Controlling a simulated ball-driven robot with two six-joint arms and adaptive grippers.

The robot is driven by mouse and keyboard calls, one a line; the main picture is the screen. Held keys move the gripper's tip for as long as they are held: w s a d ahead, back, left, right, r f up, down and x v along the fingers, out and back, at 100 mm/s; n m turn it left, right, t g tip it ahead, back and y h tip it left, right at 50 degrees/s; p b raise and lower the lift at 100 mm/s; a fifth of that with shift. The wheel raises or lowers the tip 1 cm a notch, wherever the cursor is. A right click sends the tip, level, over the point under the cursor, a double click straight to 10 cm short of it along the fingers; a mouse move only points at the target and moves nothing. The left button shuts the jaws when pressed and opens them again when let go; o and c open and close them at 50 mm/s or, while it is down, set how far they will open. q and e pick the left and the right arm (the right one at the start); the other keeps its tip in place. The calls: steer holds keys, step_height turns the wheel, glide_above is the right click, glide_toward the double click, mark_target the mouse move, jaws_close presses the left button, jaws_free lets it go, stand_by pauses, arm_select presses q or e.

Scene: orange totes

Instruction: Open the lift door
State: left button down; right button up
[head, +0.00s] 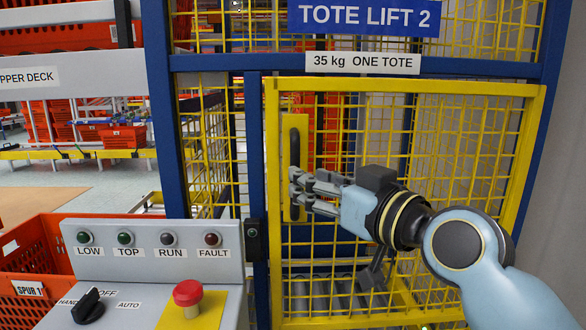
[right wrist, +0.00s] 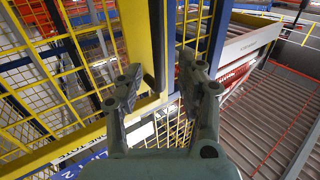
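The lift door (head: 408,87) is a yellow-framed mesh gate below the "TOTE LIFT 2" sign. It appears shut in its blue frame. Its handle (head: 295,146) is a dark upright bar on a yellow plate near the door's left edge. My right gripper (head: 298,191) is at the lower part of the handle, fingers pointing left and spread apart. In the right wrist view the gripper (right wrist: 160,80) is open, with the dark handle (right wrist: 157,40) ahead between its fingertips. I cannot tell whether they touch it. My left gripper is not in view.
A control panel (head: 150,250) with lamps, a black knob (head: 88,306) and a red button (head: 188,292) stands at the front left. An orange tote (head: 30,255) is beside it. A blue post (head: 257,170) borders the door's left side. A grey wall is at right.

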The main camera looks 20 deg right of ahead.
mark_target(294, 210)
steer(key=x, duration=0.5)
steer(key=shift+w+p, duration=0.2)
steer(key=shift+p, duration=0.15)
jaws_close()
